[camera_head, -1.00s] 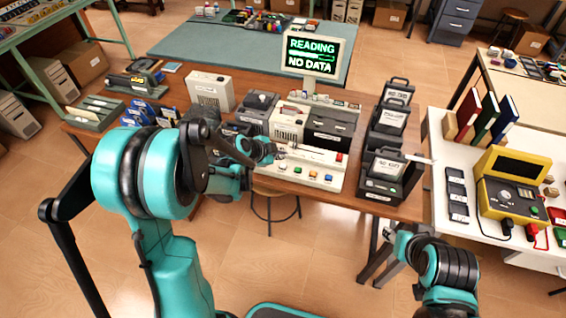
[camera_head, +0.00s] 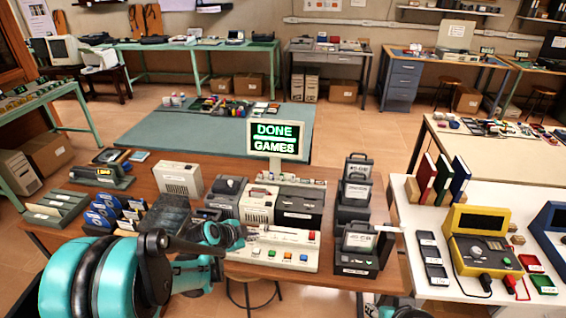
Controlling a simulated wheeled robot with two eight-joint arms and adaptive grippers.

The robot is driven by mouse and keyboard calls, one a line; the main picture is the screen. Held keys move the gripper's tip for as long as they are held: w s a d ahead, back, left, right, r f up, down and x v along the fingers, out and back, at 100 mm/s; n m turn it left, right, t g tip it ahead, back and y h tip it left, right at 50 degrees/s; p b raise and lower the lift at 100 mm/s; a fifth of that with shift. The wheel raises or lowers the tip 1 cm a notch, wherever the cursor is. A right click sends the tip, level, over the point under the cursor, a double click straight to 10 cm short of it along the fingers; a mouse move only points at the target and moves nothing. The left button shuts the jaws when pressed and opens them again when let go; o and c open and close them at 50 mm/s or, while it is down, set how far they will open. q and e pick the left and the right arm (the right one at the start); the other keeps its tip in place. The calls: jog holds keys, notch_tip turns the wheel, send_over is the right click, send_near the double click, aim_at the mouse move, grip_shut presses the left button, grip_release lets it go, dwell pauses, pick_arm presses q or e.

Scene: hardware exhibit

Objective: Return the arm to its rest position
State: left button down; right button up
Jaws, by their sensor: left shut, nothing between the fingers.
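My left arm comes in from the lower left, its teal shoulder large in the corner. My left gripper (camera_head: 232,236) is shut and empty. It is over the left end of a cream console (camera_head: 272,262) with several coloured buttons, on the wooden table's front edge. I cannot tell whether it touches the console. My right gripper cannot be made out; only a bit of my right arm shows at the bottom edge. The small monitor (camera_head: 274,140) behind the console reads "DONE" and "GAMES" in green.
Cream and dark device boxes (camera_head: 300,207) stand behind the console. Black cartridge holders (camera_head: 357,240) line its right. Blue disks (camera_head: 105,212) and a grey rack (camera_head: 58,207) are at the left. A white table (camera_head: 408,290) at the right bears a yellow meter (camera_head: 482,262).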

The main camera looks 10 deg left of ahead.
pick_arm(q)
jog(key=s+r+n+y, duration=0.1)
jog(key=s+r+n, duration=0.2)
jog(key=s, duration=0.5)
jog(key=s+r+n+y, duration=0.1)
jog(key=s+r+n, duration=0.2)
jog(key=s+n, duration=0.3)
jog(key=s+r+n+g+y, duration=0.1)
jog(key=s+n, duration=0.4)
jog(key=s, duration=0.6)
notch_tip(320, 180, up, 2)
jog(key=shift+r+y, duration=0.25)
jog(key=shift+y, duration=0.25)
dwell(0.4)
